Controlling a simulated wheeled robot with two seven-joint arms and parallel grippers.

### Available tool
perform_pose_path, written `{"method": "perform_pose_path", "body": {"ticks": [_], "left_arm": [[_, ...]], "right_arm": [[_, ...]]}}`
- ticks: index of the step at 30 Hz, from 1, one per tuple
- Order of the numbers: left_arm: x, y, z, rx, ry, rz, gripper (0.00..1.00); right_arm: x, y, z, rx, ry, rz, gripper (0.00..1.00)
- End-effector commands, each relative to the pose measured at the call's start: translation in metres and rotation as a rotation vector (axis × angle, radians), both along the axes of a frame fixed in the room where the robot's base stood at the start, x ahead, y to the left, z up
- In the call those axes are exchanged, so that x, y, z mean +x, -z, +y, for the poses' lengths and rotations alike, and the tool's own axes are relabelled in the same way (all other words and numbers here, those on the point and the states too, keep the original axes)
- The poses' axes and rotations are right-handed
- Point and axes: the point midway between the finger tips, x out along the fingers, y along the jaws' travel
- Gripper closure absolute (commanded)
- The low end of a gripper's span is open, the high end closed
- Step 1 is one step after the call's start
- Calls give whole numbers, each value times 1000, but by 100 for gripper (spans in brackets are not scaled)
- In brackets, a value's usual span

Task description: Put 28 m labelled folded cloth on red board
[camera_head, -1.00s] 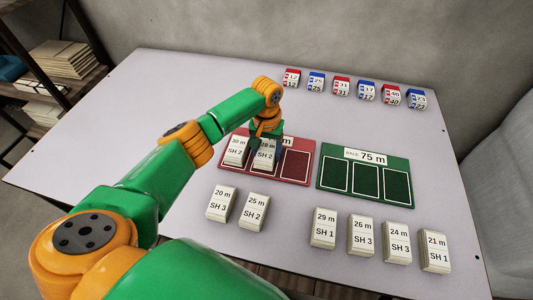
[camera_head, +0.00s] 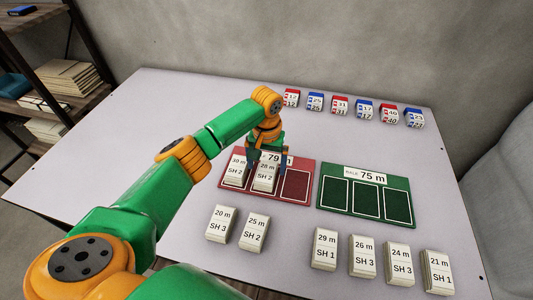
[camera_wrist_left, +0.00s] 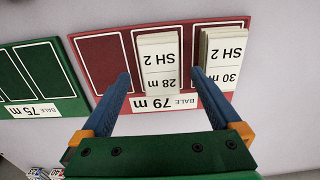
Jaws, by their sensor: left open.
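The folded cloth labelled 28 m SH 2 (camera_head: 264,176) lies in the middle slot of the red board (camera_head: 310,165). It also shows upside down in the left wrist view (camera_wrist_left: 158,65). My left gripper (camera_head: 268,160) is above it, with its fingers spread on either side. In the left wrist view the left gripper (camera_wrist_left: 160,85) is open, and the fingers appear clear of the cloth's sides. The cloth labelled 30 m SH 2 (camera_head: 235,171) lies in the left slot. The right slot of the board is empty. My right gripper is not in view.
A green board (camera_head: 365,220) labelled 75 m has empty slots. Several folded cloths, such as 25 m (camera_head: 254,232) and 29 m (camera_head: 324,249), lie along the front. Small red and blue numbered blocks (camera_head: 340,105) stand at the back. A shelf (camera_head: 40,70) is at far left.

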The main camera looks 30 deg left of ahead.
Motion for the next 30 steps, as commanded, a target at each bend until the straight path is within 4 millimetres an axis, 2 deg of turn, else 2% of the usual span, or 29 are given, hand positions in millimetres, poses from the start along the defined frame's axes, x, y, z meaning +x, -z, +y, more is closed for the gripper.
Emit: {"method": "perform_pose_path", "body": {"ticks": [1,3,9,13,25,27,30], "left_arm": [[2,-17,0,-2,0,-7,2],[2,-37,-1,-2,1,-7,2],[1,-76,-1,-1,0,-2,2],[0,-84,-1,-2,-1,-1,2],[0,-85,-1,-1,-1,1,2],[0,-95,-1,-1,-1,1,2],[0,-122,-1,-1,-1,1,2]], "right_arm": [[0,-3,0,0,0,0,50],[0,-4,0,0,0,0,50],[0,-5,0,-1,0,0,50],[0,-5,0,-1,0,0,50],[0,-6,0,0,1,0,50],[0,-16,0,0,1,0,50],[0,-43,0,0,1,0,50]]}}
